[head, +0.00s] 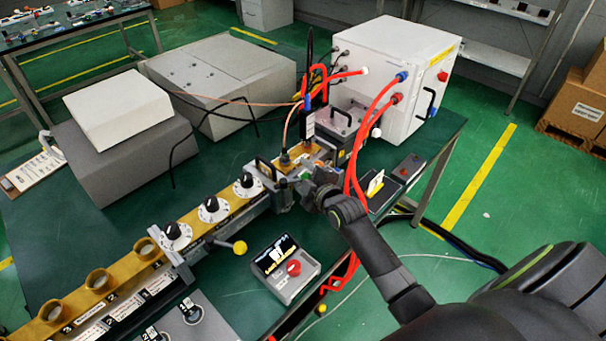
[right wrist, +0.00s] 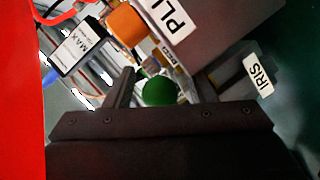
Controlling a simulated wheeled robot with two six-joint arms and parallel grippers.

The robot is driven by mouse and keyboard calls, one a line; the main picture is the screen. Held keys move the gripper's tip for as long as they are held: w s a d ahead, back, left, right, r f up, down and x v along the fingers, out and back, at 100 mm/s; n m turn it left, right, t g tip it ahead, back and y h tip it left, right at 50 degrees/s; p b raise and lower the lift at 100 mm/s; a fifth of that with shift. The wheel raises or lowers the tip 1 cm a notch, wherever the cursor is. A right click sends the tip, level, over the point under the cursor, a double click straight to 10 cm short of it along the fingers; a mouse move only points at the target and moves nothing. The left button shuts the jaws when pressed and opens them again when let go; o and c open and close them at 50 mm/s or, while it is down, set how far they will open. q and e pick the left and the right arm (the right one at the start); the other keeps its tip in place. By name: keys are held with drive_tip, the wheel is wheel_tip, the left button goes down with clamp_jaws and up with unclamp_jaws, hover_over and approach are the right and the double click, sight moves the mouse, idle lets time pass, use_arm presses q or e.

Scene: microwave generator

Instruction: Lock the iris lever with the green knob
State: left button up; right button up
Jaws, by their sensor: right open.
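The round green knob (right wrist: 160,91) is in the middle of the right wrist view. It shows between the two fingers of my right gripper (right wrist: 165,90), which is open, with a gap visible on both sides of the knob. A white label reading IRIS (right wrist: 259,75) is on the grey part to the right of it. In the head view my right gripper (head: 307,188) is at the brass-coloured waveguide assembly, and the gripper and arm largely hide the knob and the iris lever. My left gripper is not in view.
Red hoses (head: 353,150) run down close beside my right gripper. A white cabinet (head: 395,80) stands behind. A control box with a red button (head: 287,268) lies in front. A yellow-knobbed lever (head: 239,247) and several black dials are at the left. An orange part (right wrist: 126,24) is close to the left finger.

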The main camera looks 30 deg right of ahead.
clamp_jaws()
idle(0.4)
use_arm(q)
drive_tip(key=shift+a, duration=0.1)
use_arm(e)
drive_tip(key=shift+w, duration=0.1)
